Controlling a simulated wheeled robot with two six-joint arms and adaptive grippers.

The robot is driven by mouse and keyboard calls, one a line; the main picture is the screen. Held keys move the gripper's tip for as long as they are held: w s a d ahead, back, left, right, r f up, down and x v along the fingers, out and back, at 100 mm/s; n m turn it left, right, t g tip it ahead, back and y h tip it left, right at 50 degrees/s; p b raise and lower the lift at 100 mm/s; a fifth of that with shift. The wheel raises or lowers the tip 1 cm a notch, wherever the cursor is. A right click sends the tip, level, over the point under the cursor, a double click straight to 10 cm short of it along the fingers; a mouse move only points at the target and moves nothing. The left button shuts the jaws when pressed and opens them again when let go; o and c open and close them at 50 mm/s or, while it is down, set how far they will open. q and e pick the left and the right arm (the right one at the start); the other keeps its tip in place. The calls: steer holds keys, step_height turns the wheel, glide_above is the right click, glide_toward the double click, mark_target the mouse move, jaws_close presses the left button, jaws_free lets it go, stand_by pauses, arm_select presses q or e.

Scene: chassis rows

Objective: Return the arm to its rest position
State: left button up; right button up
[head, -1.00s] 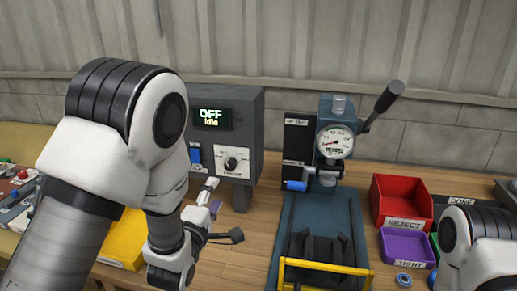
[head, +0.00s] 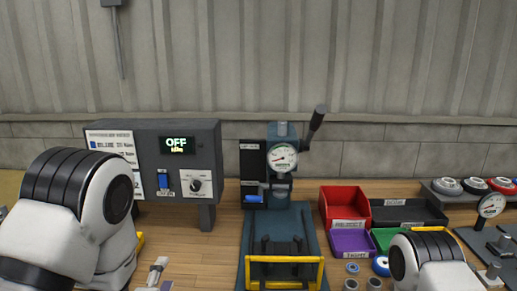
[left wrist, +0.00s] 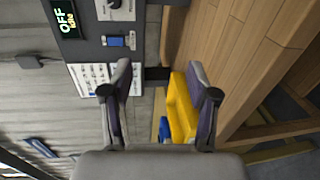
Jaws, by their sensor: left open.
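My left gripper (head: 155,272) shows only in part at the bottom of the head view, beside my white left arm (head: 75,215). In the left wrist view its two dark fingers (left wrist: 160,82) are spread apart with nothing between the tips. A yellow bin (left wrist: 181,108) and a small blue item (left wrist: 164,128) show beyond the fingers. My right arm (head: 435,262) shows at the lower right of the head view; its gripper is out of the picture.
A control box (head: 183,137) reading OFF, Idle stands at the left. A press with a gauge (head: 283,157) stands in the middle, with a yellow bar (head: 285,259) in front. Red (head: 345,205), purple (head: 352,243) and black (head: 405,213) bins are at the right.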

arm_select(q)
steer(key=s+a+f+m+g, duration=0.2)
steer(key=s+f+g, duration=0.2)
steer(key=s+f, duration=0.55)
steer(key=s+a+f+m+g, duration=0.15)
steer(key=s+f+g, duration=0.35)
steer(key=f, duration=0.8)
steer(key=s+f+m+g, duration=0.3)
steer(key=s+m, duration=0.4)
steer(key=s, duration=0.2)
steer(key=s+f+m+g, duration=0.3)
steer(key=s+m+g, duration=0.1)
steer(key=s+m, duration=0.3)
steer(key=shift+s, duration=0.85)
steer(key=shift+d+m, duration=0.1)
steer(key=shift+m, duration=0.15)
